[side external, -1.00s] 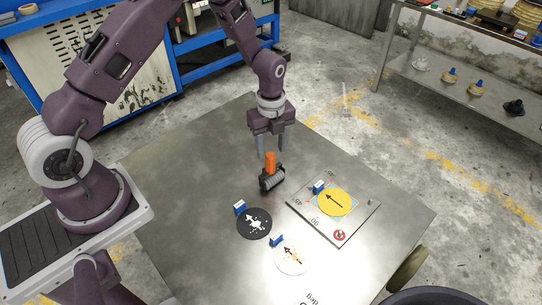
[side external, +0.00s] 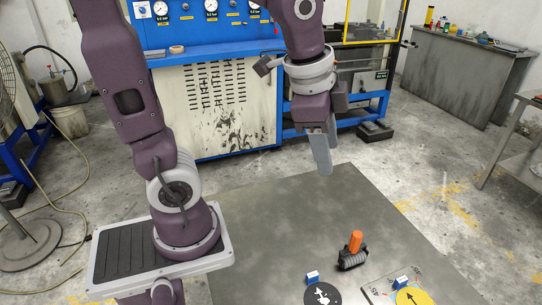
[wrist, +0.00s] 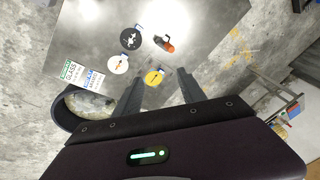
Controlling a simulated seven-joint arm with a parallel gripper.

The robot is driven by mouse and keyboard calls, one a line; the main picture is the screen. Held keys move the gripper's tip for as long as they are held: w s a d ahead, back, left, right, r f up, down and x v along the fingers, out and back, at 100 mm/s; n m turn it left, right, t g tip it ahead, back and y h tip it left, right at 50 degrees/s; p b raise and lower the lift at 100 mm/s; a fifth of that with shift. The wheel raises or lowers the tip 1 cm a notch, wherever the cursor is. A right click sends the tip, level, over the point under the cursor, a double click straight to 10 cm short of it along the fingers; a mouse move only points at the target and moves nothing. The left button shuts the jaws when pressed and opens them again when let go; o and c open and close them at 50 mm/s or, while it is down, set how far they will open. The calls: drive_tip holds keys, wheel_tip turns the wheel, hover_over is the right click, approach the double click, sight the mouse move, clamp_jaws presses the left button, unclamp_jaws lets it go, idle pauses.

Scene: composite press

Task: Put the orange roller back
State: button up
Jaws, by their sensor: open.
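The roller (side external: 351,260) has a dark ribbed body and an orange handle (side external: 355,241) pointing up. It rests on the grey metal table (side external: 270,230), beside the angle-marked plate (side external: 376,288). In the wrist view the roller (wrist: 164,43) lies beyond the fingertips, near the table's far part. My gripper (side external: 322,168) is raised well above the table, behind and left of the roller in the side view. Its two fingers are apart and empty in the wrist view (wrist: 160,76).
The wrist view adds a white disc (wrist: 118,64), printed cards (wrist: 69,78) and a black round bin (wrist: 61,112). A blue press cabinet (side external: 220,110) stands behind.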

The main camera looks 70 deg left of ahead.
drive_tip(key=s+r+n+t, duration=0.1)
drive_tip(key=s+n+t, duration=0.1)
drive_tip(key=s+n, duration=0.5)
drive_tip(key=s+d, duration=0.1)
drive_tip(key=s, duration=0.3)
drive_tip(key=shift+r+n, duration=0.15)
drive_tip(key=shift+n, duration=0.25)
